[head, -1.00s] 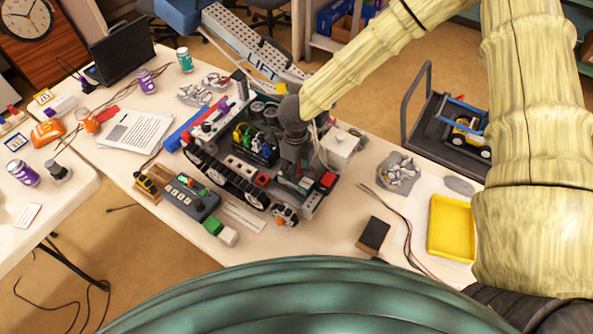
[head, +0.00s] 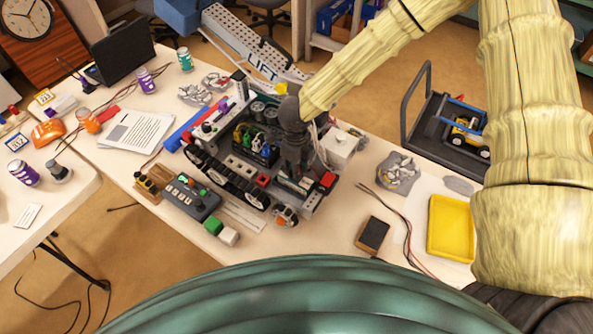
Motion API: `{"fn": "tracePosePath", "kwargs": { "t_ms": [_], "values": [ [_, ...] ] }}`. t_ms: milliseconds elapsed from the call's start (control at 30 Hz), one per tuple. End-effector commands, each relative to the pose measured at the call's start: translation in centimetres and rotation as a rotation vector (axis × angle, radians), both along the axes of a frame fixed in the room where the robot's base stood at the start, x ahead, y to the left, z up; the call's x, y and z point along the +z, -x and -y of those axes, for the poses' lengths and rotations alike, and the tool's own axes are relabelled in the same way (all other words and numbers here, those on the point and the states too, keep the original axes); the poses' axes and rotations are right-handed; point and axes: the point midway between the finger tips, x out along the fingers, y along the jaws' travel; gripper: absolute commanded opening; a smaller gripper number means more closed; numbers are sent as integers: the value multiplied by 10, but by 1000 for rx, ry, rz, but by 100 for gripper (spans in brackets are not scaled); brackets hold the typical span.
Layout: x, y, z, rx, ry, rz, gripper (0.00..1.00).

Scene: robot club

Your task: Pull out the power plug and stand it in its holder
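A tracked robot (head: 228,178) stands on the table, with a black block (head: 262,152) in its middle holding green, yellow and blue connectors (head: 246,137). My gripper (head: 294,168) points down over the robot's right part, just right of that block. Its fingers are small, dark and seen from behind, so I cannot tell whether they are open or hold anything. I cannot single out the power plug; it may be hidden by my gripper. A small wooden block with dark and yellow parts (head: 147,186) lies at the table's front left; I cannot tell whether it is the holder.
A control box with buttons (head: 191,197) and a green-and-white block (head: 221,231) lie in front of the robot. A yellow tray (head: 450,228), a dark block (head: 374,233) and loose wires (head: 407,231) are at right. The LIFT ramp (head: 255,52) rises behind.

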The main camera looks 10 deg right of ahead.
Motion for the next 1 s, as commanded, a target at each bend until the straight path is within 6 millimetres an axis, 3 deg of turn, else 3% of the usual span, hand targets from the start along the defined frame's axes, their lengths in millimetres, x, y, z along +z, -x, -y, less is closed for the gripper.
{"fn": "tracePosePath", "kwargs": {
  "t_ms": [267, 300, 433, 1000],
  "values": [
    [0, 0, 0, 0, 0, 0, 0],
    [0, 0, 0, 0, 0, 0, 21],
    [0, 0, 0, 0, 0, 0, 0],
    [8, 0, 0, 0, 0, 0, 0]
  ]
}}
